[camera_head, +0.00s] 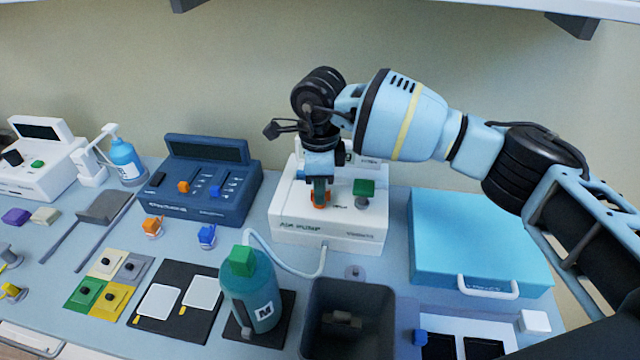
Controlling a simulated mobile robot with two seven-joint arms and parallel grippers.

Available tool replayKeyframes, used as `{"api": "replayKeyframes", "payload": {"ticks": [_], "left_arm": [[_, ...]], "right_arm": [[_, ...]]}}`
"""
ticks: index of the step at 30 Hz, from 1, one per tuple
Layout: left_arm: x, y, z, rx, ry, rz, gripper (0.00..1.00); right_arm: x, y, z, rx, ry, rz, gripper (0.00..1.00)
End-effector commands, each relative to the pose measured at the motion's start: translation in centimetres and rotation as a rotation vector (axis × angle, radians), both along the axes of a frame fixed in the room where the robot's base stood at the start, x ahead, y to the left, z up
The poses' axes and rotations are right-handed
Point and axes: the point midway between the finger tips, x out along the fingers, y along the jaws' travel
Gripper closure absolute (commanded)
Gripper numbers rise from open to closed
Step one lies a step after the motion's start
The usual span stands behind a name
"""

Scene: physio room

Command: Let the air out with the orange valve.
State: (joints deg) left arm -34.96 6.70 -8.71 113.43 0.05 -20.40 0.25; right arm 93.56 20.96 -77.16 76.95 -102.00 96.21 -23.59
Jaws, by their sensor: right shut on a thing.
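The white air pump (286,212) stands at the middle back of the table. The orange valve (321,203) is on its top, left of a green knob (364,188). My right gripper (320,190) comes down from above and is shut on the orange valve, hiding most of it. How far the valve is turned cannot be seen. A pale hose (290,268) runs from the pump's front to a teal bottle (250,295) with a green cap, marked M. My left gripper is not in view.
A dark blue console (205,205) with sliders stands left of the pump. A light blue case (478,240) with a white handle lies to the right. A dark open bin (378,290) is in front. A shelf (400,5) crosses above. Several small pads and blocks lie at left.

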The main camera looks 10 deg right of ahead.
Motion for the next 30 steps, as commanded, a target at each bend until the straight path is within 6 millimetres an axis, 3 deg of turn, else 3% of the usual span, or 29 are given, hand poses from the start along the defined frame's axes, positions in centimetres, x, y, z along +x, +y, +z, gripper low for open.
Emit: {"api": "replayKeyframes", "payload": {"ticks": [13, 14, 15, 24, 30], "left_arm": [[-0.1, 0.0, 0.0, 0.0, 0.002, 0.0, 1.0], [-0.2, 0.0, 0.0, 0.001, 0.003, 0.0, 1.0], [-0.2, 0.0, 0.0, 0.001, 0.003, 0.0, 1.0], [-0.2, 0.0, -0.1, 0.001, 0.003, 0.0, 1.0], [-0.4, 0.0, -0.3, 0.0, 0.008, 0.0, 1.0]], "right_arm": [[0.0, 0.0, 0.0, -0.001, 0.0, -0.01, 0.99], [0.0, 0.0, 0.0, -0.001, 0.0, -0.01, 0.73], [0.0, 0.0, 0.0, -0.001, 0.0, -0.009, 0.69], [0.0, 0.0, 0.2, 0.0, 0.0, -0.009, 0.69], [0.1, 0.0, 2.4, 0.0, -0.003, -0.009, 0.69]]}}
